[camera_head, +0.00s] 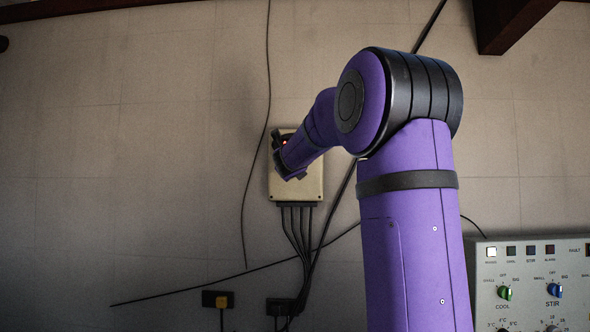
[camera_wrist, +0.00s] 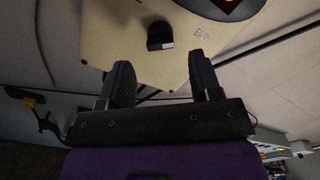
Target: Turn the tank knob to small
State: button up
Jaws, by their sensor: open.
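A beige box (camera_head: 310,187) is fixed to the wall in the head view; its face (camera_wrist: 110,38) fills much of the upper wrist view. A small black knob (camera_wrist: 159,36) stands out from this face, with a pale patch on its near edge. My gripper (camera_wrist: 160,66) is open, its two dark fingers apart. The knob lies just beyond the fingertips, roughly in line with the gap, and nothing is held. In the head view my gripper (camera_head: 282,160) is in front of the box and hides its left part, including the knob. The knob's setting is unclear.
A round black part with a red light (camera_wrist: 226,4) is near the knob. Black cables (camera_head: 296,225) hang below the box. A grey control panel (camera_head: 540,275) at lower right has a green COOL knob (camera_head: 504,292) and a blue STIR knob (camera_head: 554,289).

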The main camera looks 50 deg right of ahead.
jog(key=shift+x, duration=2.55)
jog(key=shift+c, duration=0.2)
jog(key=c, duration=0.9)
